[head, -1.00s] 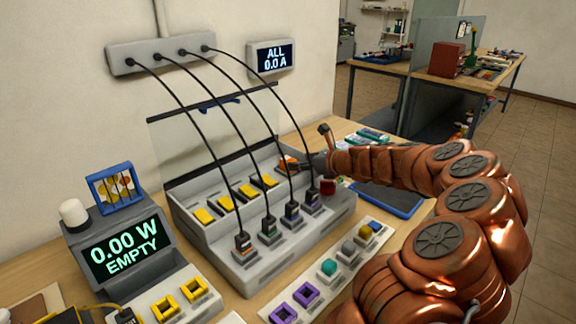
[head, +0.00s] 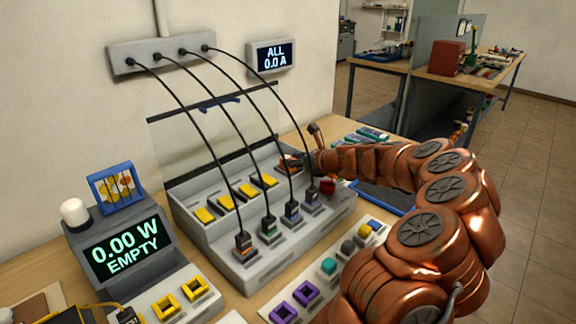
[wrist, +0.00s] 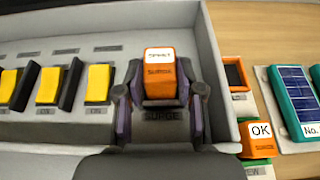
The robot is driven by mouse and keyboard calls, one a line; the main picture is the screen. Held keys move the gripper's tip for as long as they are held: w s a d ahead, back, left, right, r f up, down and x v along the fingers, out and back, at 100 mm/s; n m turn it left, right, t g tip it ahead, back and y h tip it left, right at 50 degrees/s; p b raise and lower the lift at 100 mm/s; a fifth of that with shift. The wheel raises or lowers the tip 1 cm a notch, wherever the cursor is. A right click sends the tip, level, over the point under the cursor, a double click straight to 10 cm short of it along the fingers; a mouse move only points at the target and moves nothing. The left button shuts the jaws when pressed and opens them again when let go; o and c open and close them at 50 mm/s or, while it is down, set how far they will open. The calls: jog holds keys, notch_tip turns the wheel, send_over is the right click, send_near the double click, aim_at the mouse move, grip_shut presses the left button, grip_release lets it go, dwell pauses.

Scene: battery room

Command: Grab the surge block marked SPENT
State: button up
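The orange surge block (wrist: 160,82) stands in its slot at the right end of the grey rack (head: 212,226), with a white label on top that reads SPENT. My gripper (wrist: 161,92) is around it in the wrist view, one dark finger with a purple pad on each side. The fingers look apart, close to the block's sides; contact is not clear. In the head view my gripper (head: 304,162) is at the rack's far back end and mostly hides the block. Another orange block (wrist: 257,139), labelled OK, is right of the rack.
Yellow blocks (wrist: 48,85) stand in the slots to the left. Black cables (head: 221,150) hang to plugs on the rack's front step. A clear raised shield (head: 215,130) is behind. A green solar-panel block (wrist: 294,98) lies at right.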

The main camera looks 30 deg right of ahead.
grip_shut()
